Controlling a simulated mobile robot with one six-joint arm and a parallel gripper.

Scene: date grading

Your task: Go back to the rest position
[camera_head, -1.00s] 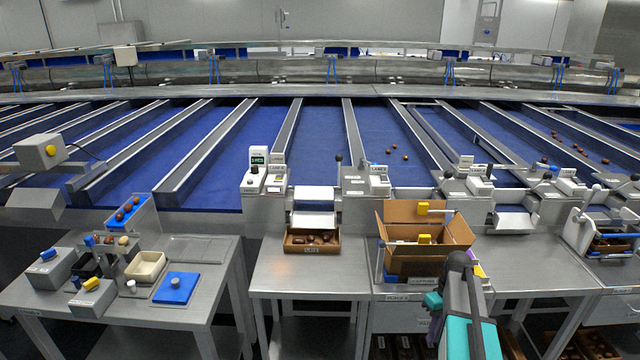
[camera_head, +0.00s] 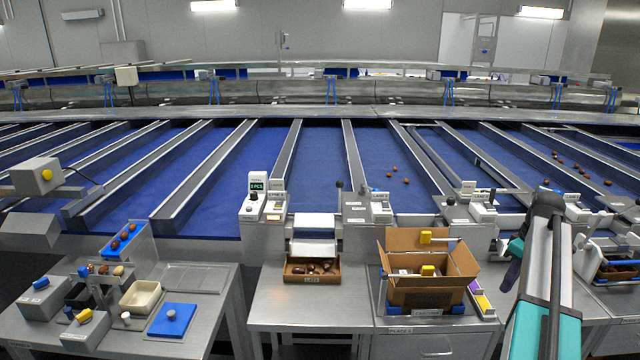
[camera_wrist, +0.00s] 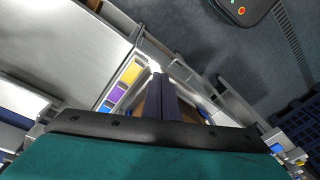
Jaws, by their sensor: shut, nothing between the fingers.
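My gripper (camera_wrist: 160,82) shows in the wrist view as two dark fingers pressed together with nothing between them. In the head view my arm rises at the right, beside the open cardboard box, and its dark end (camera_head: 513,272) hangs to the right of the box, apart from it.
A small carton of dates (camera_head: 312,280) sits on the middle table (camera_head: 300,314). A holder with yellow and purple cards (camera_head: 480,297) stands right of the box. The left table (camera_head: 215,320) carries a blue tile and a cream tray (camera_head: 141,297). Blue conveyor lanes run behind.

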